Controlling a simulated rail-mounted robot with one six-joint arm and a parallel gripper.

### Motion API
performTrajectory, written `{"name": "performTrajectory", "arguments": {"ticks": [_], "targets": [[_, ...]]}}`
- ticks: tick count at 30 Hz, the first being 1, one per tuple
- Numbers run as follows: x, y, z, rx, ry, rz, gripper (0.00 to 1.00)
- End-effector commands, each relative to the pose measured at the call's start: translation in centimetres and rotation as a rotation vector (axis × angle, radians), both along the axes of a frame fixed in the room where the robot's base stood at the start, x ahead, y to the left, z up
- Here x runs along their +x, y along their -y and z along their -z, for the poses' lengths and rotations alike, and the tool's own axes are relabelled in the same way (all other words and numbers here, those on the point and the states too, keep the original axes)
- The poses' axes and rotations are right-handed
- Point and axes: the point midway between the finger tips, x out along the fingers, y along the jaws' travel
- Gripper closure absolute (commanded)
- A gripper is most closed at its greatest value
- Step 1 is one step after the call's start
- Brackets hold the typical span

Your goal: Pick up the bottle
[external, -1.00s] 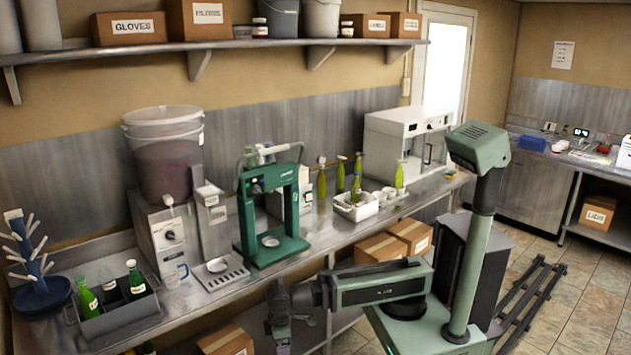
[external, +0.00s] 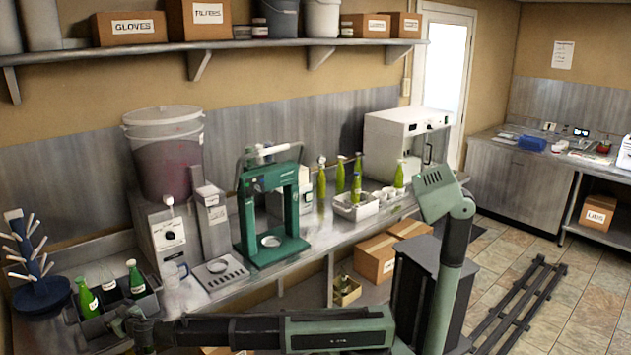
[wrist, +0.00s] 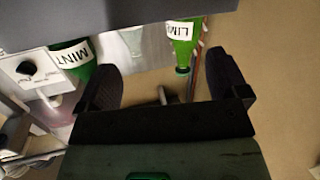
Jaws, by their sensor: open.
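A grey divided crate (external: 150,306) stands at the counter's left front and holds bottles. My gripper (external: 128,322) is low at the crate's front side. In the wrist view my gripper (wrist: 168,85) is open and empty. A green bottle labelled like LIME (wrist: 181,38) lies ahead between the finger directions, its neck toward me. A MINT bottle (wrist: 72,66) is beside the left finger, and a clear bottle (wrist: 132,40) stands between them.
A blue bottle rack (external: 38,292) stands left of the crate. More green bottles (external: 357,178) stand farther along the counter.

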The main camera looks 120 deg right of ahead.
Motion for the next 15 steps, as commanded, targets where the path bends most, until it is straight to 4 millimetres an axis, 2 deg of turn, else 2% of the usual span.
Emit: {"name": "performTrajectory", "arguments": {"ticks": [1,3,9,15], "targets": [[1.9,0.9,-0.5,-0.025,0.067,-0.043,0.08],[3.1,1.2,-1.3,-0.039,0.131,-0.093,0.08],[3.7,1.5,-1.8,-0.041,0.161,-0.119,0.08],[6.0,4.3,-1.7,-0.040,0.159,-0.117,0.08]]}}
